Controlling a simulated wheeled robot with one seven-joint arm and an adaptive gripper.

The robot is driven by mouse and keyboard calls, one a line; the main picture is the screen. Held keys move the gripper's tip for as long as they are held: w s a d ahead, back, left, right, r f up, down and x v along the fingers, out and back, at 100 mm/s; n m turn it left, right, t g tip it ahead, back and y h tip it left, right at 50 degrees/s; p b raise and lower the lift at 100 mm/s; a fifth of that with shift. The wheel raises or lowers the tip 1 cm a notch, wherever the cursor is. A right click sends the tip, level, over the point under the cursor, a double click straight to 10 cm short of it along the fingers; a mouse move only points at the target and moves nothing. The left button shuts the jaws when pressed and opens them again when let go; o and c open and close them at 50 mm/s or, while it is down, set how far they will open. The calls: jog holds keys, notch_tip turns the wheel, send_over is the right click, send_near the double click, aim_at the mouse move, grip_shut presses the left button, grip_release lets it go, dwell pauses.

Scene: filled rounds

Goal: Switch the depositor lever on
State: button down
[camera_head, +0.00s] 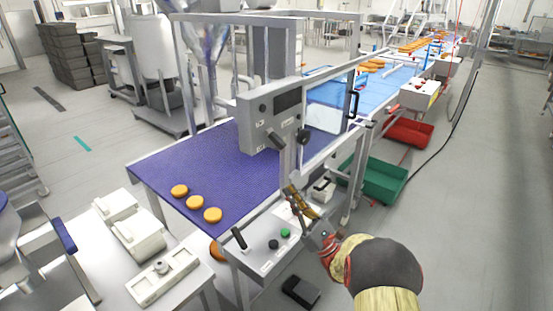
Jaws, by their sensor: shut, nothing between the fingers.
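A black lever (238,238) stands tilted on a light front panel at the near end of the conveyor, left of a black button and a green button (285,232). A grey control box (262,122) above the belt carries a dark angled handle (276,140) and a round black knob. I cannot read the labels, so I cannot tell which of these is the depositor lever. My gripper (291,189) is shut and empty. It reaches up from the lower right, in front of the frame post below the control box, and appears apart from both the lever and the handle.
Several orange rounds (212,215) lie on the purple belt (185,165). A white machine (160,275) stands at the lower left. Green (380,180) and red (408,132) crates sit right of the frame. The floor at the right is clear.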

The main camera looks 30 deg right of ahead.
aim_at(275, 139)
jog(key=shift+w, duration=0.15)
jog(key=x, duration=0.3)
jog(key=s+r+b+x, duration=0.1)
jog(key=x, duration=0.2)
jog(key=b+x, duration=0.1)
jog(key=x, duration=0.3)
jog(key=shift+s+d+r, duration=0.2)
jog(key=shift+d+r, duration=0.05)
jog(key=shift+r, duration=0.2)
jog(key=shift+s+d+r, duration=0.1)
jog(key=shift+s+r, duration=0.2)
jog(key=shift+r, duration=0.4)
jog(key=shift+r, duration=0.15)
jog(key=shift+s+r+g+p, duration=0.15)
jog(key=shift+g+p, duration=0.25)
jog(key=shift+p, duration=0.4)
jog(key=shift+d, duration=0.1)
jog(key=shift+s+d+r+g+h+p, duration=0.15)
jog(key=shift+g+h+p, duration=0.15)
jog(key=shift+g+p, duration=0.45)
jog(key=shift+s+a+f+g+h+p, duration=0.15)
jog(key=shift+g+h+p, duration=0.2)
jog(key=shift+p, duration=0.8)
